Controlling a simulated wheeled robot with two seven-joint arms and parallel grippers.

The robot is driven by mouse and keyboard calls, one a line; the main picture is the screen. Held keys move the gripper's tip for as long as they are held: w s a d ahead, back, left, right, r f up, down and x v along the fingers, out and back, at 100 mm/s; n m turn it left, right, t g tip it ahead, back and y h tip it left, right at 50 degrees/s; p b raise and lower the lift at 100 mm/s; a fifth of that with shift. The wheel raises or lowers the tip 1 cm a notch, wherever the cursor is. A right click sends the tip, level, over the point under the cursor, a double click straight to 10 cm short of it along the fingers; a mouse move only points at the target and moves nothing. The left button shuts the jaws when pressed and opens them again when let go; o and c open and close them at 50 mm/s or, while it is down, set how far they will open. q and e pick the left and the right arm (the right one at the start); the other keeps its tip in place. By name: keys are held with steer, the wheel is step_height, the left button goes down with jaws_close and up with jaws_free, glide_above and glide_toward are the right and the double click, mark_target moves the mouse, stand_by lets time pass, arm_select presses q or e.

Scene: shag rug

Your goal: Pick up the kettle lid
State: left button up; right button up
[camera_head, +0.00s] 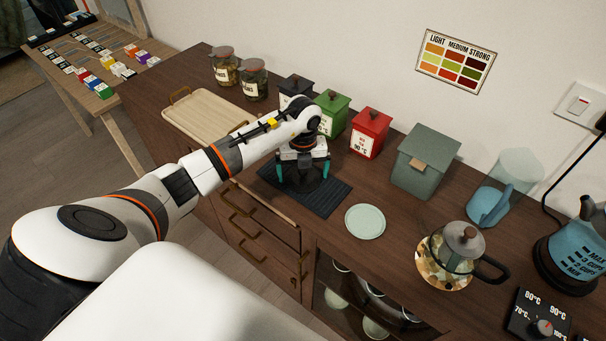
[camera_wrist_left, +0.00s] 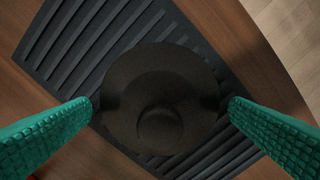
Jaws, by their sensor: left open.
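A dark round lid with a small round knob (camera_wrist_left: 160,125) lies on the black ribbed mat (camera_wrist_left: 75,50); I take it to be the kettle lid. In the head view the mat (camera_head: 332,198) is on the wooden counter, and the lid is a dark shape (camera_head: 303,186) under my gripper, partly hidden. My left gripper (camera_head: 302,173) points down over it. Its teal fingers are open, one on each side of the lid in the left wrist view (camera_wrist_left: 160,103). I cannot tell whether they touch it. My right gripper is out of view.
A pale green saucer (camera_head: 365,222) is right of the mat. A glass teapot (camera_head: 440,262) and a blue-filled kettle (camera_head: 572,254) stand further right. Black, green and red (camera_head: 370,133) canisters stand behind my gripper. A wooden tray (camera_head: 204,114) lies to the left.

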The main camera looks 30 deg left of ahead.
arm_select(q)
steer(key=c, duration=0.8)
steer(key=shift+o, duration=0.2)
steer(key=shift+r, duration=0.1)
